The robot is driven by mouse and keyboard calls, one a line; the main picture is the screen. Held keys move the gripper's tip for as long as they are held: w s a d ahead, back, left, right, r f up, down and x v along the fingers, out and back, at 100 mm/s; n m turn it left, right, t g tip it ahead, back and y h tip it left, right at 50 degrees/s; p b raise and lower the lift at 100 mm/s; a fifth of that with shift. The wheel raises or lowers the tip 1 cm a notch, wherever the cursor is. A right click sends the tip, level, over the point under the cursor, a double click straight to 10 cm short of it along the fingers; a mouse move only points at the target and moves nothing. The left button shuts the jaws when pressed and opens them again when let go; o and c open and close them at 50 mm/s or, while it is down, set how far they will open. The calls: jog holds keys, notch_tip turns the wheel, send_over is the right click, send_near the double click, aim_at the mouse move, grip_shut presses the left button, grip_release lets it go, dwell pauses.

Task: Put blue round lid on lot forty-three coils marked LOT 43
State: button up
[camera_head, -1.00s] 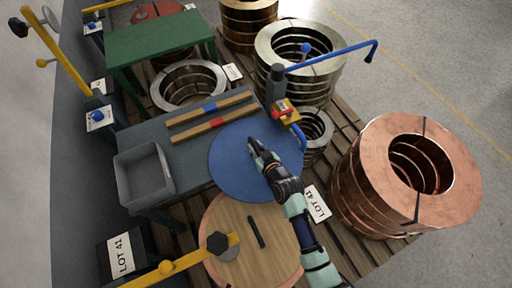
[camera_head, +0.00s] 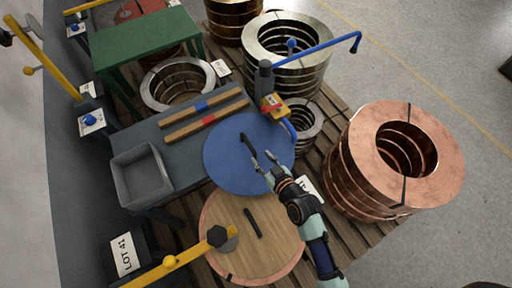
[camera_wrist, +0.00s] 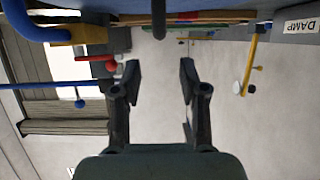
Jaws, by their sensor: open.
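The blue round lid (camera_head: 222,172) lies flat, partly over the grey table and beside the wooden disc. Its dark bar handle (camera_head: 248,144) stands near its upper right part. My gripper (camera_head: 263,161) is open and empty over the lid, just below the handle and apart from it. In the wrist view the open fingers (camera_wrist: 158,82) have a gap between them, and a dark handle end (camera_wrist: 158,20) shows ahead of it. A card by the silver coils (camera_head: 178,82) at the back is too small to read fully, so I cannot tell which coils are LOT 43.
A wooden disc (camera_head: 235,250) with a copper rim lies under a yellow clamp arm (camera_head: 190,252). Copper coils (camera_head: 440,160) stand right, by a partly hidden card. A blue swing arm (camera_head: 325,50) on a post reaches over larger silver coils. A grey bin (camera_head: 140,175) and two wooden bars sit on the table.

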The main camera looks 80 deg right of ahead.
jog(key=shift+s+a+r, duration=0.1)
jog(key=shift+s+a, duration=0.1)
dwell(0.3)
jog(key=w+a+r+n+t+y, duration=0.2)
jog(key=w+a+r+n+y, duration=0.1)
jog(key=w+a+r, duration=0.5)
jog(key=w+a+r+n+t+y, duration=0.1)
jog(key=w+a+r+n+y, duration=0.25)
jog(key=w+a+r, duration=0.4)
jog(key=w+a+r+n+y, duration=0.1)
jog(key=w+a+r+y, duration=0.1)
jog(key=a, duration=0.7)
jog(key=w+a+r+n+y, duration=0.1)
jog(key=w+a+r+n, duration=0.1)
jog(key=a+r, duration=0.3)
jog(key=a, duration=0.4)
jog(key=shift+w+a+t+y, duration=0.25)
jog(key=shift+t+y, duration=0.05)
jog(key=shift+y, duration=0.05)
jog(key=shift+o, duration=0.5)
